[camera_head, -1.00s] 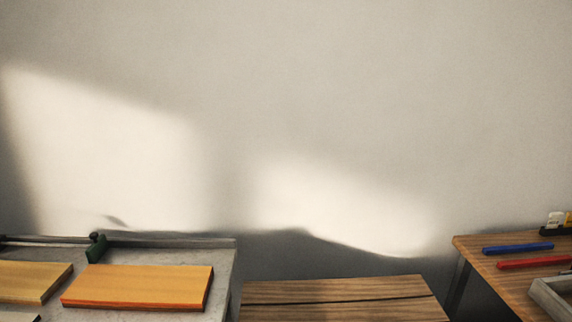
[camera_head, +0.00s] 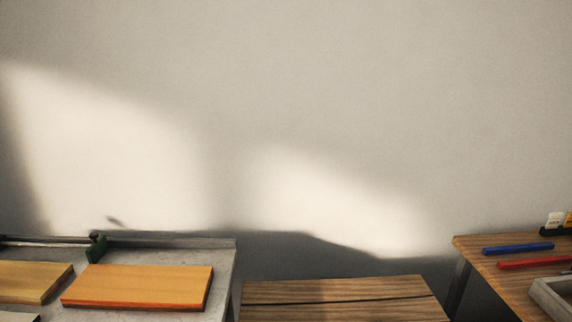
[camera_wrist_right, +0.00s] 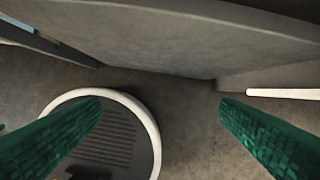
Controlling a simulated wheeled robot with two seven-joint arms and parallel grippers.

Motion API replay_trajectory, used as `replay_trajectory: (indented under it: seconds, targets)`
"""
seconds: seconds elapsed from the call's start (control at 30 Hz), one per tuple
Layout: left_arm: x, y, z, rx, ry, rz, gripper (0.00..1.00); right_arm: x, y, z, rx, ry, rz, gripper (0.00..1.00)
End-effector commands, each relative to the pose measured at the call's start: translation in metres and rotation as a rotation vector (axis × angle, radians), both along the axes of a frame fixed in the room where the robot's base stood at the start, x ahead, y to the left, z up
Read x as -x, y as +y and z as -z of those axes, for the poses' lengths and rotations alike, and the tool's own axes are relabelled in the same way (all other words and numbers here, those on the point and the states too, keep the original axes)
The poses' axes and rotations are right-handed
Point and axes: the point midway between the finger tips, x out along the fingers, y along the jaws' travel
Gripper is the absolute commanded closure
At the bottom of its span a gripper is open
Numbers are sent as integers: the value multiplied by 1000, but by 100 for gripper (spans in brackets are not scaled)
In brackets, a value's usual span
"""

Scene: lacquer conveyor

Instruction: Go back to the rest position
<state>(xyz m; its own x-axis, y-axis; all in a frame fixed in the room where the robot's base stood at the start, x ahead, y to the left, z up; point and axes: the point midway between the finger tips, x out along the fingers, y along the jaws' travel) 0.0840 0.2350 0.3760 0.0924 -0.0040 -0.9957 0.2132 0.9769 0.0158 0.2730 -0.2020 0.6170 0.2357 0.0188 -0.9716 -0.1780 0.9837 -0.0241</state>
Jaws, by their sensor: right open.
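My right gripper (camera_wrist_right: 160,105) is open in the right wrist view. Its two green fingers stand wide apart with nothing between them. Below them is a grey floor, with a round dark ribbed disc with a white rim (camera_wrist_right: 148,112) at the lower left, partly behind the left finger. Neither gripper shows in the head view. My left gripper is not in any frame.
The head view shows orange-edged boards (camera_head: 140,286) on a grey conveyor (camera_head: 222,290) at left, with a green stop (camera_head: 97,249). A wooden table (camera_head: 340,290) stands in the middle. Blue (camera_head: 518,249) and red (camera_head: 533,263) bars lie on the right table (camera_head: 500,284).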

Motion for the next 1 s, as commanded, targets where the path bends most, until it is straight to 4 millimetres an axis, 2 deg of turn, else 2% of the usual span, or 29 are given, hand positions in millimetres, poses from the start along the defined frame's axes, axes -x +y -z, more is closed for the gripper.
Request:
replay_trajectory:
  seconds: [0.03, 0.2, 0.3, 0.43, 0.6, 0.7, 1.0]
  targets:
    - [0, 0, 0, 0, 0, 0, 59, 8, -1, 30, 3, 23, -3, 15]
    - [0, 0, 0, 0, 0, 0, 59, 45, -6, 120, 8, 65, -11, 15]
    - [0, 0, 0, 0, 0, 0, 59, 78, -11, 164, 11, 89, -16, 15]
    - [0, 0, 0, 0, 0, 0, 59, 124, -20, 207, 16, 117, -23, 15]
    - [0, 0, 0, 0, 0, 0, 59, 170, -29, 234, 19, 137, -30, 15]
    - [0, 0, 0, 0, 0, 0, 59, 183, -32, 240, 20, 143, -32, 15]
    - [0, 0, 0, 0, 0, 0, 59, 188, -33, 241, 20, 145, -33, 15]
